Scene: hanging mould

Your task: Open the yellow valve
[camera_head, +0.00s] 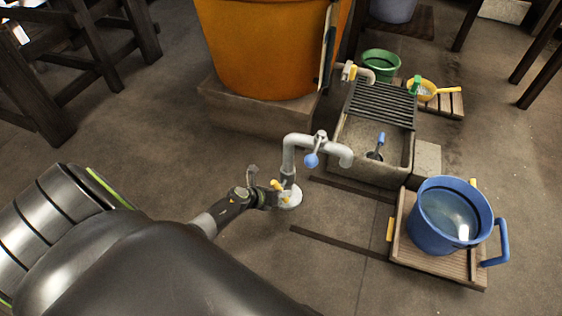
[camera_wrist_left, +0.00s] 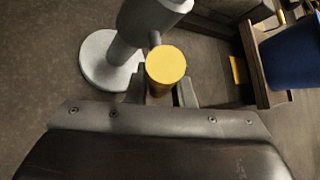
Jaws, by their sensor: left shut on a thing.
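The yellow valve (camera_head: 277,186) is on the lower part of a grey standpipe (camera_head: 289,158) with a round base on the floor. In the left wrist view the valve's round yellow end (camera_wrist_left: 166,64) sits between the fingers of my left gripper (camera_wrist_left: 162,92). My left gripper (camera_head: 272,191) is shut on the valve, beside the pipe. The fingers partly hide the valve's stem. A blue handle (camera_head: 311,160) hangs higher on the same pipe. My right gripper is not in view.
A stone basin (camera_head: 401,172) with a dark slatted rack (camera_head: 381,104) stands behind the pipe. A blue bucket (camera_head: 442,217) rests on a wooden pallet (camera_head: 407,252) at the right. A large orange pot (camera_head: 262,50) stands on a plinth at the back. Floor in front is clear.

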